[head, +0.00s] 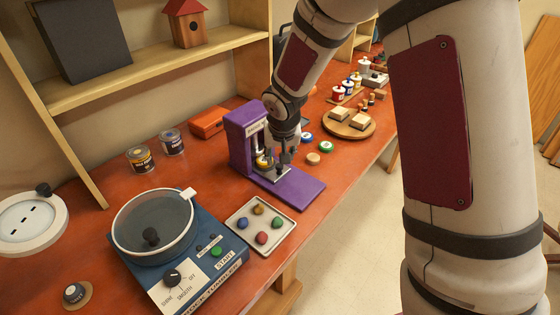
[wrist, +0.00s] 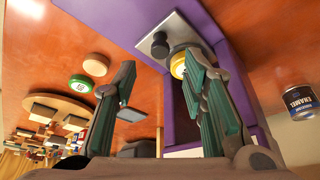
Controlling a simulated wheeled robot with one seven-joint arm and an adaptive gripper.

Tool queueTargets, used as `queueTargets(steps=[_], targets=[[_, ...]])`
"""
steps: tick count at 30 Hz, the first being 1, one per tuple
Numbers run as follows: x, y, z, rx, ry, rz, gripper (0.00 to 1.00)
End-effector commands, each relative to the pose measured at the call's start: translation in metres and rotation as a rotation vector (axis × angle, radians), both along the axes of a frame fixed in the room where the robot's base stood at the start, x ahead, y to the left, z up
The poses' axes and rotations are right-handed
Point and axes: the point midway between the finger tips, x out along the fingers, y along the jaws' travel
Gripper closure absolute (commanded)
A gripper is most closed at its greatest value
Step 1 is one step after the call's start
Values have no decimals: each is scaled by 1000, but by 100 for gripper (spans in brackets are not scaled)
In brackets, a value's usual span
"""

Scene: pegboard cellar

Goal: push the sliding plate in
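A purple press (head: 240,140) stands on the orange-red bench, its low purple base reaching right toward the bench's front edge. The grey sliding plate (head: 268,174) sits on this base. A yellow round piece (head: 262,162) is on the plate. In the wrist view the plate (wrist: 188,28) carries a black knob (wrist: 160,45), with the yellow piece (wrist: 180,64) close beside it. My gripper (wrist: 160,82) is open and empty, its fingers spread before the knob. In the head view my gripper (head: 284,150) is low over the plate and partly hides it.
A tray with coloured stones (head: 260,224) and a blue rock tumbler (head: 190,250) stand in front left. Paint tins (head: 140,158) are behind. Round lids (head: 326,146) and a wooden board with blocks (head: 348,123) lie beyond the press on the right.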

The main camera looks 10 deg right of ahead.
Motion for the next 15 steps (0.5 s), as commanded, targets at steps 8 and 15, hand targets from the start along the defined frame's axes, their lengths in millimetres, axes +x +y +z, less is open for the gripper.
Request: queueTargets(steps=[8, 15], targets=[[-19, 2, 46, -1, -1, -1, 61], [-25, 4, 59, -1, 2, 1, 61]])
